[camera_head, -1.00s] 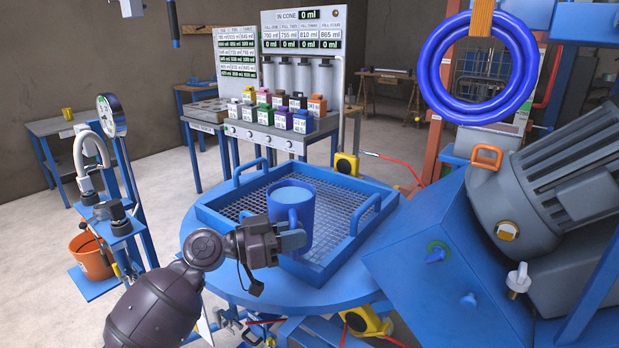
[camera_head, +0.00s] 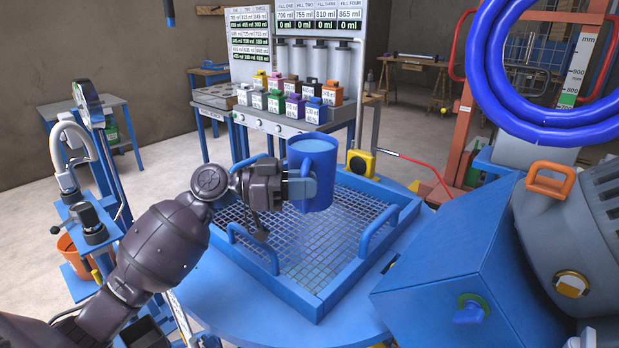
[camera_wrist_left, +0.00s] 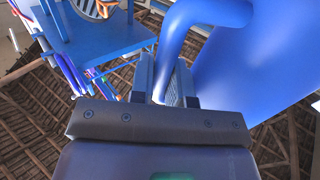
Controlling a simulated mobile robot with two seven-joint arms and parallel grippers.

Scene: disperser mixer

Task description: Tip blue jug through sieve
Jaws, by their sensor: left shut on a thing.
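The blue jug (camera_head: 322,170) is held upright above the far part of the sieve, with pale blue liquid near its rim. My left gripper (camera_head: 302,186) is shut on its handle from the left. In the left wrist view, the handle (camera_wrist_left: 178,50) runs down between the two fingers (camera_wrist_left: 168,88), and the jug's blue wall (camera_wrist_left: 255,65) fills the upper right. The sieve is a wire mesh (camera_head: 325,245) in a blue frame with looped handles (camera_head: 378,228), lying on a round blue table. My right gripper is not in view.
The blue table (camera_head: 225,290) carries the sieve. A large blue box (camera_head: 450,250) with a grey motor (camera_head: 590,225) stands close on the right. A gauge stand (camera_head: 90,190) is on the left.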

